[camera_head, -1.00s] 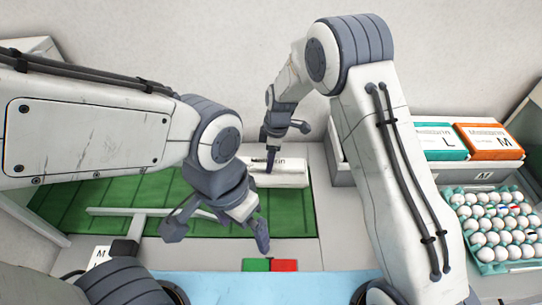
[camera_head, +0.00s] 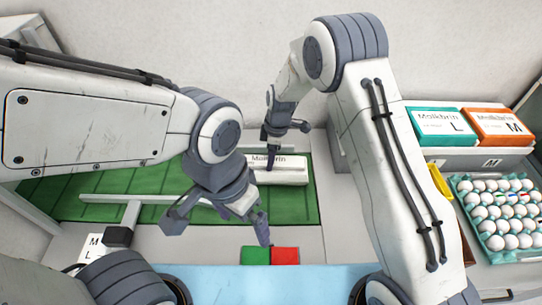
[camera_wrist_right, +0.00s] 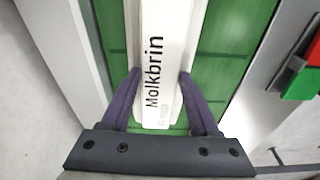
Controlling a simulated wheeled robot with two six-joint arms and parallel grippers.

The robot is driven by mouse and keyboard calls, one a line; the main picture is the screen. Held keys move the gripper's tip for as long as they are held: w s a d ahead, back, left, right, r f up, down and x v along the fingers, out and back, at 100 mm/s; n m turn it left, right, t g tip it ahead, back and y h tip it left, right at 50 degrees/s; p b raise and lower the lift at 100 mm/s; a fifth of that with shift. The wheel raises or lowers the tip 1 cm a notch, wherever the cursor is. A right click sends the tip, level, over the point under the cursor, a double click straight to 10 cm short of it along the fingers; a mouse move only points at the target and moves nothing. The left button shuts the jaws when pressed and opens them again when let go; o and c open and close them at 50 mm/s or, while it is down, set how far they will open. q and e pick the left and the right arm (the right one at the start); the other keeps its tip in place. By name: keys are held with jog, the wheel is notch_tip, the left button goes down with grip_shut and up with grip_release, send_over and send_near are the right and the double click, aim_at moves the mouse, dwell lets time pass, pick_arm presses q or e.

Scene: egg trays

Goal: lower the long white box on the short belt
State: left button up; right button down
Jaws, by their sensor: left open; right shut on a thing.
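The long white box (camera_head: 284,174), printed "Molkbrin", is over the right end of the green belt (camera_head: 285,207). In the right wrist view, the box (camera_wrist_right: 165,60) runs lengthwise between the two fingers, with green belt on both sides. My right gripper (camera_head: 271,157) is shut on the box from above; in its wrist view the gripper (camera_wrist_right: 159,92) has one finger at each side. Whether the box's underside touches the belt cannot be told. My left gripper (camera_head: 218,226) is open and empty, nearer the front and left of the box.
A green block (camera_head: 256,256) and a red block (camera_head: 285,256) lie at the belt's front. A pale bar (camera_head: 150,199) crosses the belt's left part. A grey crate (camera_head: 480,160) with teal and orange boxes and an egg tray (camera_head: 492,241) stand right.

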jog(key=shift+f+b, duration=0.4)
jog(key=shift+b, duration=0.05)
dwell(0.6)
jog(key=shift+c, duration=1)
grip_release()
jog(key=shift+o, duration=0.7)
notch_tip(320, 180, up, 10)
jog(key=d+b, duration=0.1)
jog(key=b, duration=0.1)
jog(key=shift+d+r, duration=0.15)
jog(key=shift+r, duration=0.1)
jog(key=shift+f, duration=0.15)
